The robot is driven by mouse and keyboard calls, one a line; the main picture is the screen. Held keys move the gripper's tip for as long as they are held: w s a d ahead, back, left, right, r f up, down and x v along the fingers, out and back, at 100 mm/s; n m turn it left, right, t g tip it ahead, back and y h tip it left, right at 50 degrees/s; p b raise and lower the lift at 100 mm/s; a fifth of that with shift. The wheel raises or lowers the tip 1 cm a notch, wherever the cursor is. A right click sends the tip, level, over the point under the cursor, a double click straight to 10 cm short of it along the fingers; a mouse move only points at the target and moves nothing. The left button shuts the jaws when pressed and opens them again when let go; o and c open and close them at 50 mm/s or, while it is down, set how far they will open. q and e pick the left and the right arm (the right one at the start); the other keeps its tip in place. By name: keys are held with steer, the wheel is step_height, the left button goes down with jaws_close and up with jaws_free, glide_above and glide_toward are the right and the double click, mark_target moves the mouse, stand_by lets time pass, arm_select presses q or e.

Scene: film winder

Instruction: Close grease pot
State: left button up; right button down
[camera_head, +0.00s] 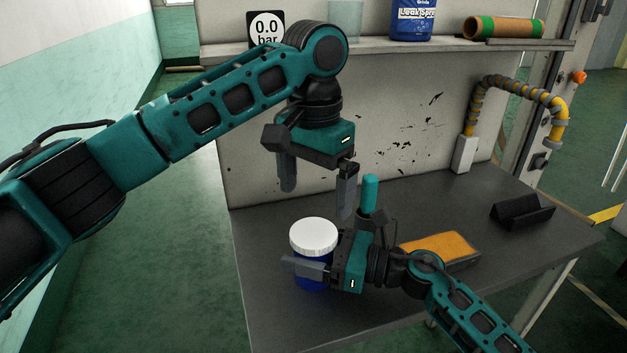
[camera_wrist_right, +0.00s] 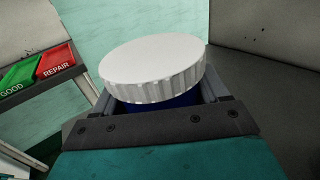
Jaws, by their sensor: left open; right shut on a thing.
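The grease pot (camera_head: 313,285) is a blue jar standing on the dark bench near its left front side. A white ribbed lid (camera_head: 313,236) sits on top of it. In the right wrist view the lid (camera_wrist_right: 155,68) covers the mouth and looks slightly tilted, with a little blue body (camera_wrist_right: 165,104) below; I cannot tell how tightly it sits. My right gripper (camera_head: 306,267) is shut on the pot's body from the right, below the lid. My left gripper (camera_head: 317,196) is open and empty, pointing down above the lid, with its fingers apart from it.
An orange-topped block (camera_head: 440,246) and a black V-shaped block (camera_head: 522,212) lie to the right on the bench. A teal cylinder (camera_head: 369,194) stands close behind my right gripper.

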mark_target(313, 232)
arm_select(q)
steer(key=n, duration=0.7)
steer(key=shift+r+n, duration=0.25)
steer(key=shift+n, duration=0.05)
steer(key=n, duration=0.3)
steer(key=shift+a+r+n, duration=0.1)
steer(key=shift+n, duration=0.2)
steer(key=n, duration=0.4)
steer(key=shift+s+r+n, duration=0.1)
steer(key=shift+r+n, duration=0.05)
steer(key=shift+n, duration=0.25)
steer(key=shift+f, duration=4.05)
steer(key=shift+c, duration=0.4)
